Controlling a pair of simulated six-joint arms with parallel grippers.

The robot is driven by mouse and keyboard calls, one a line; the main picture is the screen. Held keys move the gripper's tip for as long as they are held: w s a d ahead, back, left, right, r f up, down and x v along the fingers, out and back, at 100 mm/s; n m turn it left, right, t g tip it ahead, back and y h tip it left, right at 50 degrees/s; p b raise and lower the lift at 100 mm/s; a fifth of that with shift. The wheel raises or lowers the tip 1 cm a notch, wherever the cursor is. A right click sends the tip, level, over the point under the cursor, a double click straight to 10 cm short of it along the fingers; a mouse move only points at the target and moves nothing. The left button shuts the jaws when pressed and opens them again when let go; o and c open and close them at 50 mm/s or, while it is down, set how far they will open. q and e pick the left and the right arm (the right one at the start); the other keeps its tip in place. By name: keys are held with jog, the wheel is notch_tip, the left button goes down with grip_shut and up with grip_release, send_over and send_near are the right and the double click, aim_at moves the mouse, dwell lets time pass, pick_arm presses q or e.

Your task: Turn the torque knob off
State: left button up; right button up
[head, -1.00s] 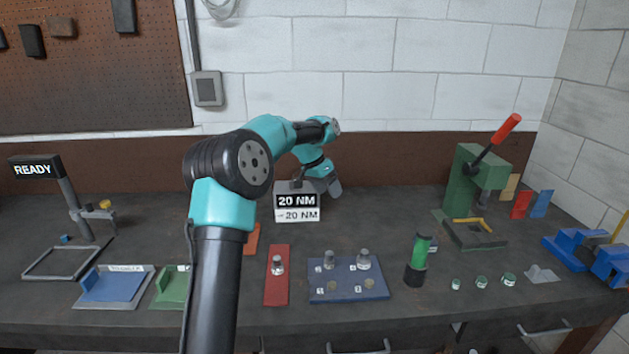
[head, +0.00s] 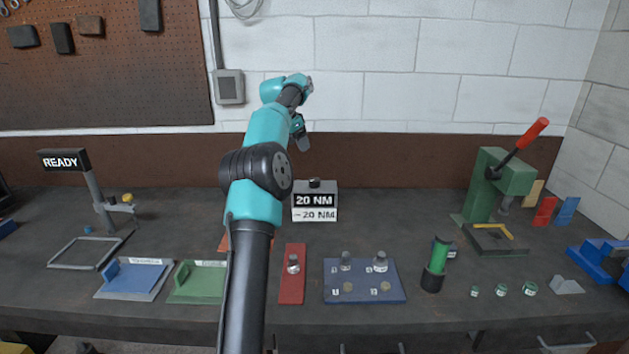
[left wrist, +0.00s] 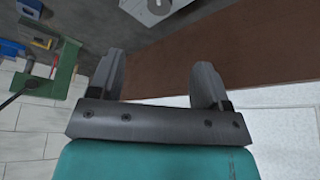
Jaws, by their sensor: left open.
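The torque box (head: 315,208) stands toward the back of the bench, showing "20 NM" on a black line and "– 20 NM" on a white line. The dark torque knob (head: 315,183) sits on its top. My left gripper (head: 301,138) is raised above and slightly left of the box, apart from it, against the wall. In the left wrist view my left gripper (left wrist: 158,70) is open with nothing between its fingers. A light box top with a dark round part (left wrist: 155,5) shows at that view's top edge, partly cut off. My right gripper is not in view.
A green press (head: 495,185) with a red lever stands at right. A READY sign (head: 63,160) is at left. The bench beside the box is mostly clear.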

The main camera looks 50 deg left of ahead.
aim_at(314, 179)
pick_arm(q)
jog(key=x, duration=1.7)
jog(key=shift+w+d+f, duration=0.1)
jog(key=shift+w+f, duration=0.05)
jog(key=c, duration=0.9)
